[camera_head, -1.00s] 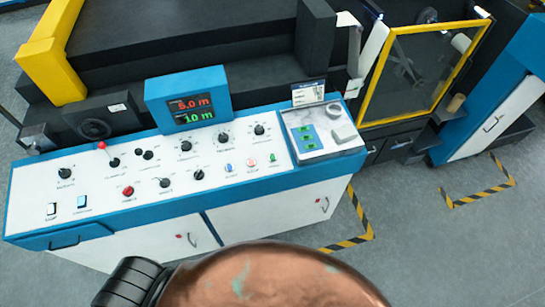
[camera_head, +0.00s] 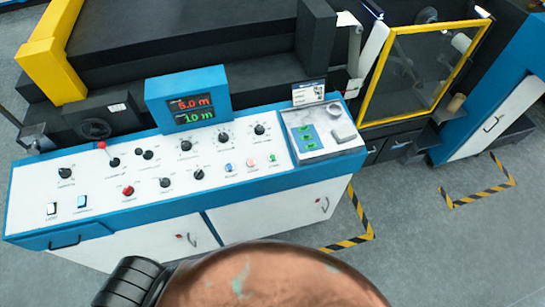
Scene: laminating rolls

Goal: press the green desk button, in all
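The green desk button (camera_head: 273,158) is a small round button near the right end of the white panel of the control desk (camera_head: 150,190). A pinkish button (camera_head: 251,162) and a blue button (camera_head: 229,166) sit in a row to its left. Nothing covers the green button. Neither of my grippers shows in the head view.
A display (camera_head: 188,99) reading 5.0 m and 1.0 m stands at the desk's back. Knobs, a red button (camera_head: 128,191) and a red-tipped lever (camera_head: 107,153) share the panel. A grey tray (camera_head: 315,152) lies at its right end. A copper-coloured rounded shape (camera_head: 270,280) fills the bottom foreground.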

